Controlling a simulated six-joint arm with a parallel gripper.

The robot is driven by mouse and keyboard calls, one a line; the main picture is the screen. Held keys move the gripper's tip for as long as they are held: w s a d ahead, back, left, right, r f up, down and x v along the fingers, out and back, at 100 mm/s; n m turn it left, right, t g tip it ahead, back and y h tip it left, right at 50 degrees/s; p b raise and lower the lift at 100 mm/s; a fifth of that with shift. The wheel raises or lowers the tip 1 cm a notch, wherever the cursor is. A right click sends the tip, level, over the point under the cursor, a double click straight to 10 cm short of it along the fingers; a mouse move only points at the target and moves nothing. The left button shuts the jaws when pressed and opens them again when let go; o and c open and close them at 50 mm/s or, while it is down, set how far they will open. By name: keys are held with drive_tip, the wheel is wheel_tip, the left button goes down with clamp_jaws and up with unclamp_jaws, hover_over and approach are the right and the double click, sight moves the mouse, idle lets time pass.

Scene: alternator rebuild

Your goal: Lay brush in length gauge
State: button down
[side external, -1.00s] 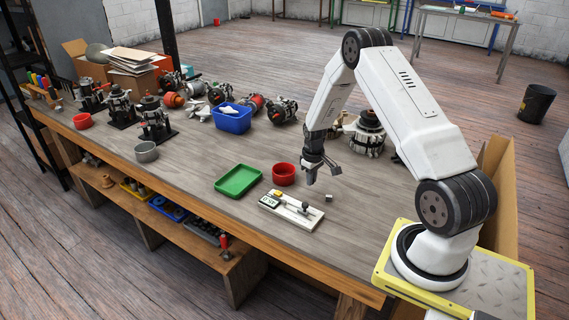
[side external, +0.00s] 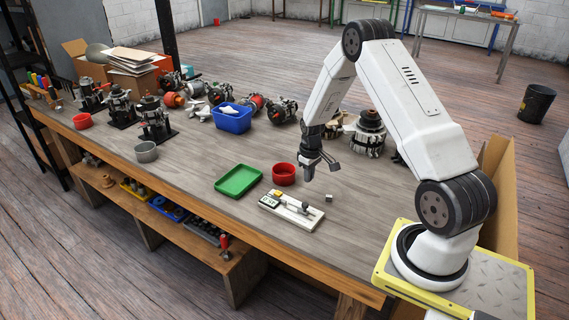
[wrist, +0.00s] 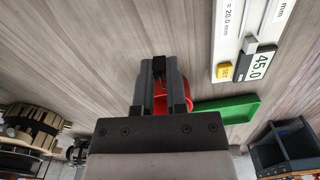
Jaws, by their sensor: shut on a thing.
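My gripper (side external: 309,179) is above the bench, just behind the length gauge and to the right of the red bowl. In the wrist view my gripper (wrist: 160,68) is shut on a small dark piece, the brush (wrist: 159,77), which is mostly hidden between the fingers. The length gauge (side external: 291,209) is a flat white strip with a display and a slider, lying on the bench. In the wrist view the gauge (wrist: 226,45) shows at upper right, its display reading 45.0. The brush is apart from the gauge.
A red bowl (side external: 284,174) and a green tray (side external: 238,180) stand near the gauge. A small grey block (side external: 328,198) lies to the gauge's right. A blue bin (side external: 231,119) and several alternators stand farther back.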

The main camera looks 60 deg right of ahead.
wheel_tip(320, 180, up, 3)
drive_tip(key=n, duration=0.1)
hover_over(292, 208)
drive_tip(key=shift+a, duration=0.1)
drive_tip(key=shift+f, duration=0.1)
drive_tip(key=shift+f, duration=2.35)
drive_tip(key=shift+f, duration=0.95)
idle(1.0)
drive_tip(key=c, duration=0.6)
unclamp_jaws()
drive_tip(key=shift+r, duration=0.15)
drive_tip(key=shift+r, duration=3.85)
